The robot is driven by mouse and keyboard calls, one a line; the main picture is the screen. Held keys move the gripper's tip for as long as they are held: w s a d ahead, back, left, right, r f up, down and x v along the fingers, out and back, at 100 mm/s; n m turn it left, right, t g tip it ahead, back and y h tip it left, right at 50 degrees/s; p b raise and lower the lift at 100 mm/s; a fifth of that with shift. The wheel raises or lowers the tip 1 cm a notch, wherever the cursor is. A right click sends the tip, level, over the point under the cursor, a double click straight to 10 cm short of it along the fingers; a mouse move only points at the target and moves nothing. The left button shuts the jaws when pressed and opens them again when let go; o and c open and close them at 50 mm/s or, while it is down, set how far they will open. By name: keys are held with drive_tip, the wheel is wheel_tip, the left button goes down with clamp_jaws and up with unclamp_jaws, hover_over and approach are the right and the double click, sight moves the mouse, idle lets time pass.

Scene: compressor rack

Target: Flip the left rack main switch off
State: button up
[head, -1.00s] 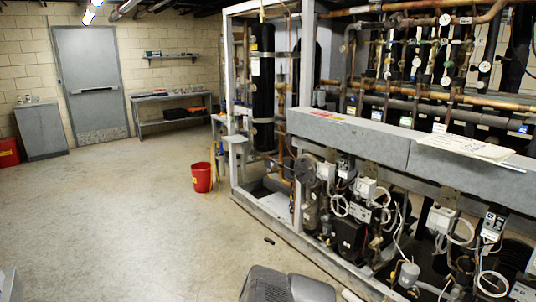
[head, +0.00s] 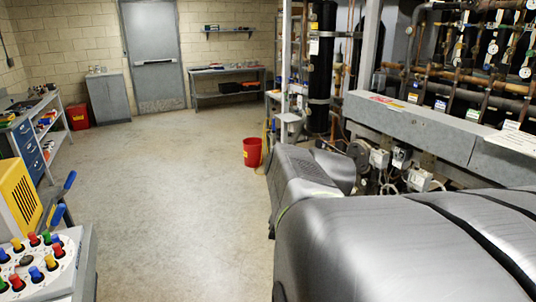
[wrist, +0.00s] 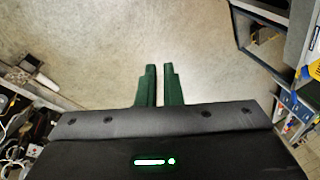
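The compressor rack (head: 420,117) stands on the right of the head view, with pipes, gauges and a long grey beam. I cannot pick out its main switch; my grey arm covers much of the lower rack. Small light boxes (head: 379,158) show below the beam. My gripper (wrist: 160,68) shows in the wrist view as two green fingers, close together with a narrow gap, empty and over bare floor. It is not visible in the head view.
A red bucket (head: 252,152) stands on the floor beside the rack. A cart with coloured knobs (head: 35,262) is at the near left, and a shelf bench (head: 38,130) is behind it. A grey door (head: 153,55) is at the back. The middle floor is clear.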

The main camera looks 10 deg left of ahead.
drive_tip(key=w+a+r+n+p, duration=0.1)
drive_tip(key=a+r, duration=0.1)
drive_tip(key=r, duration=0.4)
drive_tip(key=w+a+r+n+p, duration=0.1)
drive_tip(key=a+r, duration=0.1)
drive_tip(key=r, duration=0.4)
drive_tip(key=a+r+n+p, duration=0.1)
drive_tip(key=a+r, duration=0.2)
drive_tip(key=r, duration=0.3)
drive_tip(key=shift+w+a+r+g, duration=0.1)
drive_tip(key=shift+w+r+g, duration=0.2)
drive_tip(key=shift+w, duration=0.1)
clamp_jaws()
drive_tip(key=s+a+r+n+p, duration=0.2)
drive_tip(key=a+r+n+p, duration=0.1)
drive_tip(key=r, duration=1.1)
drive_tip(key=shift+s+a+r+h, duration=0.2)
drive_tip(key=shift+a+r+h, duration=0.2)
drive_tip(key=shift+a, duration=0.15)
